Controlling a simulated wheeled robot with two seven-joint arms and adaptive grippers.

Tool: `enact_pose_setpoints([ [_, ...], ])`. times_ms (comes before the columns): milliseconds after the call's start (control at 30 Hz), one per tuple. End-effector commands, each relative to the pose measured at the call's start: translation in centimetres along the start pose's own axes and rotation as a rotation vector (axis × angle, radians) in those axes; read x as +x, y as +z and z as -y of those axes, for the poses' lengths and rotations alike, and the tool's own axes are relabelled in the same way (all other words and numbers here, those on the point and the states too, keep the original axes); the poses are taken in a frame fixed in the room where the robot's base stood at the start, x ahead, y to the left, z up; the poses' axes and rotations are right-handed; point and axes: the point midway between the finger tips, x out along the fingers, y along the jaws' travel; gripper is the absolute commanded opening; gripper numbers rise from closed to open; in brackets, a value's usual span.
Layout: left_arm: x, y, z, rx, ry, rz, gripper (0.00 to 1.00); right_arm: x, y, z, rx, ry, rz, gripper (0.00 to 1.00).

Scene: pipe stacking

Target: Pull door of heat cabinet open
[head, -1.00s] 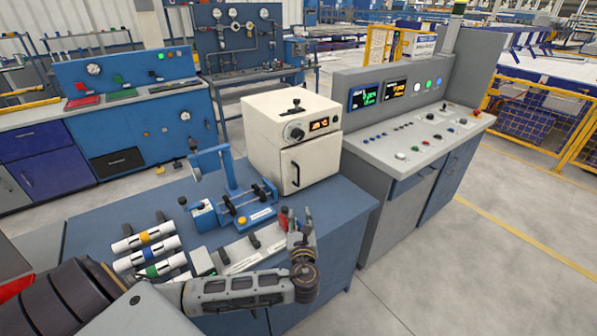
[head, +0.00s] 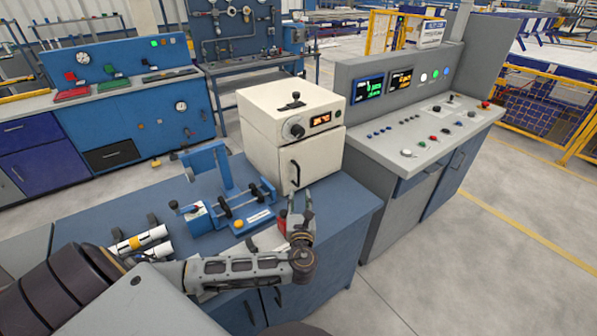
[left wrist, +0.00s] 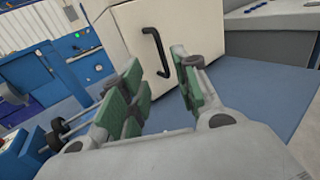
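The heat cabinet (head: 262,130) is a cream box with a dial and a lit display, standing on the blue bench. Its door (head: 318,165) is closed, with a dark upright handle (head: 295,174). My left gripper (head: 300,208) is just in front of and below the door, its fingers pointing towards it. In the left wrist view the green-padded fingers (left wrist: 160,88) are spread with nothing between them. The handle (left wrist: 157,52) shows ahead, between the lines of the fingers, apart from them. The door (left wrist: 195,28) fills the upper middle there. My right gripper is not in view.
A blue clamp fixture (head: 240,200) stands left of the cabinet on the bench (head: 352,196). White banded pipes (head: 140,242) lie at the bench's left, partly hidden by my left arm. A grey control console (head: 400,150) stands close on the right.

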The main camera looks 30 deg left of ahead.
Motion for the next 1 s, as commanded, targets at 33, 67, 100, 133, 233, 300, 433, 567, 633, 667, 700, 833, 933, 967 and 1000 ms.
enact_pose_setpoints([
  [33, 0.0, 0.0, 0.0, 0.000, 0.000, 0.000, 0.31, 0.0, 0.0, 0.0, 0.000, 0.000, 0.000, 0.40],
  [67, 0.0, 0.0, 0.0, 0.000, 0.000, 0.000, 0.31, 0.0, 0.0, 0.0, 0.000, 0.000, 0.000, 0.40],
  [100, 0.0, 0.0, 0.0, 0.000, 0.000, 0.000, 0.31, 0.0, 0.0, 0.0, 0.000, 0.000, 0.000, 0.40],
  [133, 0.0, 0.0, 0.0, 0.000, 0.000, 0.000, 0.31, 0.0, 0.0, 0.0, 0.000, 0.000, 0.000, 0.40],
  [233, 0.0, 0.0, 0.0, 0.000, 0.000, 0.000, 0.31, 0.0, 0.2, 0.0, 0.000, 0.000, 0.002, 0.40],
  [300, 0.0, 0.0, 0.0, 0.000, 0.000, 0.000, 0.31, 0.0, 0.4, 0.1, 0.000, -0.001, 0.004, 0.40],
  [433, 0.0, 0.0, 0.0, 0.000, 0.000, 0.000, 0.31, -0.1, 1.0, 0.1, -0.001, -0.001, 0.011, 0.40],
  [567, 0.4, 0.0, 0.0, 0.000, 0.000, 0.000, 0.31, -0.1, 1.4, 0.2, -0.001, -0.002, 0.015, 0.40],
  [633, 0.8, 0.0, 0.0, 0.000, 0.001, 0.001, 0.31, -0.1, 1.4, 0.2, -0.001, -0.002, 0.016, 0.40],
  [667, 1.0, 0.1, 0.0, 0.000, 0.001, 0.001, 0.31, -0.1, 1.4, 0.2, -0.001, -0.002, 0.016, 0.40],
  [700, 1.3, 0.1, 0.0, 0.001, 0.001, 0.001, 0.31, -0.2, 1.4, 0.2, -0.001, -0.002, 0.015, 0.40],
  [833, 2.7, 0.1, 0.0, 0.001, 0.001, 0.002, 0.31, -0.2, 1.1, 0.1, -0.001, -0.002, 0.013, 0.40],
  [933, 3.9, 0.1, 0.0, 0.001, 0.001, 0.002, 0.31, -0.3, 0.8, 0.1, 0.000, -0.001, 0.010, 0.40],
  [967, 4.3, 0.1, 0.0, 0.001, 0.001, 0.002, 0.31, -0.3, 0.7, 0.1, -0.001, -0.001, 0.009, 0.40],
  [1000, 4.9, 0.1, 0.0, 0.000, 0.002, 0.003, 0.31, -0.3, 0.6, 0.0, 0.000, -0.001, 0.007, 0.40],
])
